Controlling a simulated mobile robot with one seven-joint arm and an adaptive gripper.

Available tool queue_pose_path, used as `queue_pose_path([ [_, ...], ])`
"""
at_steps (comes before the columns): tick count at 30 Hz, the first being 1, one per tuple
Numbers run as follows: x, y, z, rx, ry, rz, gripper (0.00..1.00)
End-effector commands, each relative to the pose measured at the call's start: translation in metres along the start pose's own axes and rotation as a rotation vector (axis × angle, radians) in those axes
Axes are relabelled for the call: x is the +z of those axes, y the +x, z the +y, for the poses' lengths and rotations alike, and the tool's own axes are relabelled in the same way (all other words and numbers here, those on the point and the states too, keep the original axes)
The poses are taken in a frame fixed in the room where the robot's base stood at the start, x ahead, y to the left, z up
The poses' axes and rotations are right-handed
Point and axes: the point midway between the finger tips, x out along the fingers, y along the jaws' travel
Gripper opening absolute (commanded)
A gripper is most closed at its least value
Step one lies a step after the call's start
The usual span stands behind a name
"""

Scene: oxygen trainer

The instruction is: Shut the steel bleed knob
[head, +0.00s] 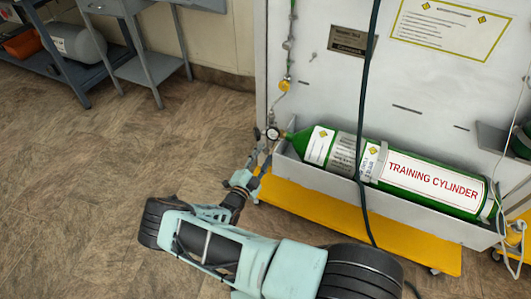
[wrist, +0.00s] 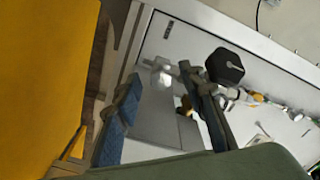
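My gripper (head: 260,163) is beside the neck end of the green training cylinder (head: 430,186), just below the small round gauge (head: 272,134). In the wrist view its two blue-padded fingers (wrist: 166,112) stand wide apart with nothing held between them. A small shiny metal piece (wrist: 162,72) shows beyond the gap, nearer the left finger's tip; it looks like the steel bleed knob, but it is blurred. A black faceted part (wrist: 224,66) is beyond the right fingertip. In the head view I cannot make out the steel knob clearly.
The cylinder lies in a grey trough (head: 465,230) over a yellow base (head: 350,222). A line with a yellow fitting (head: 285,86) runs up the white panel (head: 325,80). A dark hose (head: 364,100) hangs in front.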

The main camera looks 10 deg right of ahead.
Motion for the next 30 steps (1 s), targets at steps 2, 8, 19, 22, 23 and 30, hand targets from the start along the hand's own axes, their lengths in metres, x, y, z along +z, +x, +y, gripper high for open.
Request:
queue_pose_path([
  [2, 0.001, 0.010, 0.001, 0.000, 0.001, 0.001, 0.37],
  [8, 0.000, 0.020, 0.000, 0.000, 0.000, 0.000, 0.37],
  [19, 0.000, 0.020, 0.000, 0.000, 0.001, 0.000, 0.22],
  [22, 0.000, 0.019, 0.000, 0.000, 0.001, 0.000, 0.10],
  [23, 0.000, 0.019, 0.000, 0.000, 0.001, 0.000, 0.07],
  [30, 0.000, 0.019, 0.000, 0.000, 0.004, 0.000, 0.00],
])
